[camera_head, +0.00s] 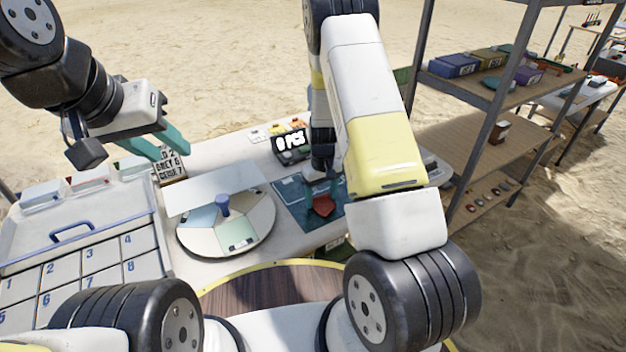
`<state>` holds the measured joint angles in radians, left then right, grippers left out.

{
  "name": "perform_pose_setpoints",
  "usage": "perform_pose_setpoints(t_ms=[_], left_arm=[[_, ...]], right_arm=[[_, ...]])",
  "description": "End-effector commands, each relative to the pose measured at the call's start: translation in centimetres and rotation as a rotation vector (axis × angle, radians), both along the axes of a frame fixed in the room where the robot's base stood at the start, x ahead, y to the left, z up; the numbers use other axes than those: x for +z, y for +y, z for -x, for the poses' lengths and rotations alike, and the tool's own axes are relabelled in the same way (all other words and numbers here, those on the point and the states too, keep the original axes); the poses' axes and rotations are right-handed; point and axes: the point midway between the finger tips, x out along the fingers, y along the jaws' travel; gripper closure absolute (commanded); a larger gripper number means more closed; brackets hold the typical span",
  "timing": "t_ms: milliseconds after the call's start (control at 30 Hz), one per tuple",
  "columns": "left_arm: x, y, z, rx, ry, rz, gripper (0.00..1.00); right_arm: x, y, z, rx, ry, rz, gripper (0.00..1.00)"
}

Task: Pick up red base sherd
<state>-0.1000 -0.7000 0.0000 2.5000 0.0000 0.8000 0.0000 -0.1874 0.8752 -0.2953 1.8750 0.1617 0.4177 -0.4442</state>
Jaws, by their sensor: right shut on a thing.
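The red base sherd (323,206) is a small dark red piece over the dark teal mat (296,213) on the table. My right gripper (322,190) points down and is shut on the red sherd; my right arm partly covers the gripper. Whether the sherd still touches the mat I cannot tell. My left gripper (157,149) has teal fingers that stand apart, with nothing between them. It is above the back left of the table, near a sign with writing (169,166).
A round sectioned turntable (262,236) with a blue knob stands left of the mat. A numbered compartment tray (146,240) with a blue handle lies at left. Shelves (470,140) rise at right.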

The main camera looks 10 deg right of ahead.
Motion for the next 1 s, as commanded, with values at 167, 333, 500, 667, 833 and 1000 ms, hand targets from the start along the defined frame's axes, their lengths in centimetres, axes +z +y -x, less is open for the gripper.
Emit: perform_pose_setpoints(t_ms=[167, 333, 500, 667, 833, 1000], left_arm=[[0.0, 0.0, 0.0, 0.000, 0.000, 0.000, 0.64], [0.0, 0.0, 0.0, 0.000, 0.000, 0.000, 0.64], [0.0, 0.0, 0.0, 0.000, 0.000, 0.000, 0.64], [0.0, 0.0, 0.0, 0.000, 0.000, 0.000, 0.64], [0.0, 0.0, 0.0, 0.000, 0.000, 0.000, 0.64], [0.0, 0.0, 0.0, 0.000, 0.000, 0.000, 0.54]], right_arm=[[1.5, 0.0, -0.1, 0.000, -0.004, 0.000, 0.74], [3.5, 0.1, 0.6, 0.001, 0.000, 0.000, 0.74], [3.8, 0.8, 4.6, 0.001, 0.002, -0.001, 0.74], [4.2, 1.6, 8.8, 0.002, 0.001, -0.001, 0.74], [4.5, 2.2, 12.7, 0.002, 0.001, -0.001, 0.74], [4.7, 2.6, 14.9, 0.001, 0.000, 0.000, 0.74]])
